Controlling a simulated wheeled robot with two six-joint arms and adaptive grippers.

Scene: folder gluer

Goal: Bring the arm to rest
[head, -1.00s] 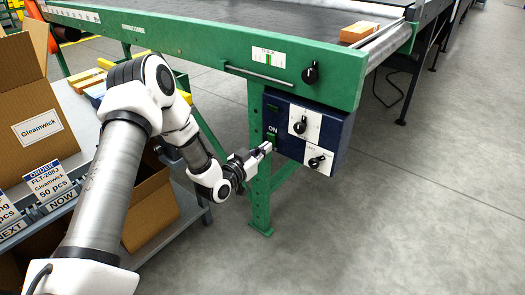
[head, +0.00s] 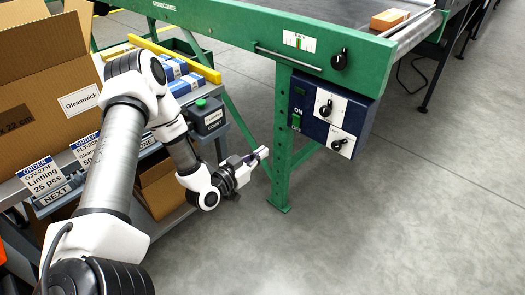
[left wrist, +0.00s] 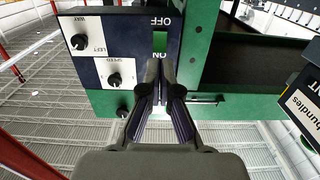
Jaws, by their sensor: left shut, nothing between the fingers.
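My left arm reaches in from the left in the head view. Its gripper (head: 260,155) is shut and empty, in the open air left of the machine's green leg (head: 281,150). It is below and left of the dark blue control box (head: 357,122) and apart from it. The box carries a green switch (head: 296,121) between ON and OFF marks, and two black knobs on white plates. In the left wrist view the closed fingers (left wrist: 166,75) show in front of the box (left wrist: 110,22), which appears upside down. My right gripper is out of view.
The green machine (head: 240,25) with its belt runs along the top, with an orange-brown block (head: 389,19) on it. At left, a grey bench holds a Gleamwick carton (head: 60,75), order cards and a dark box with a green button (head: 208,118). The floor at right is clear.

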